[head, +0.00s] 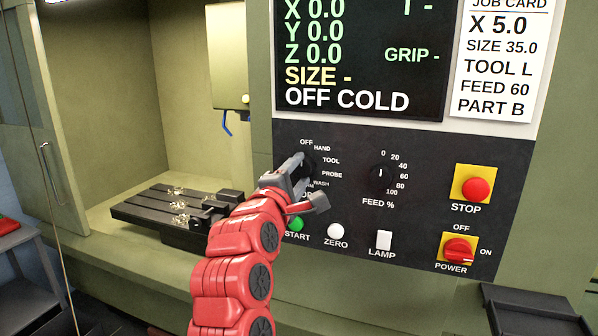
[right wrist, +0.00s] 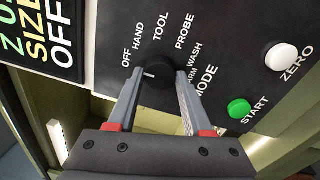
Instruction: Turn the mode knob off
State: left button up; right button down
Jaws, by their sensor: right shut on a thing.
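The black mode knob (right wrist: 157,72) sits on the dark control panel, with HAND, TOOL, PROBE and WASH labels around it. In the right wrist view its white mark points left, toward the OFF label (right wrist: 127,60) side. My right gripper (head: 301,168) is shut on the knob, with one grey finger on each side of it in the right wrist view (right wrist: 157,88). In the head view the gripper hides much of the knob and its lower labels. The screen (head: 360,60) reads OFF COLD at the bottom. My left gripper is not in view.
The feed knob (head: 380,178) is to the right of the mode knob. Below are the green START button (head: 296,224), white ZERO button (head: 336,231) and LAMP switch (head: 384,240). The red STOP button (head: 476,188) and POWER switch (head: 458,250) are at right.

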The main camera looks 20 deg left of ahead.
jog(key=shift+c, duration=1.6)
grip_release()
jog(key=s+f+p, duration=0.1)
jog(key=s+p, duration=0.4)
jog(key=s, duration=1.2)
jog(key=shift+s+a, duration=0.15)
jog(key=shift+s, duration=0.05)
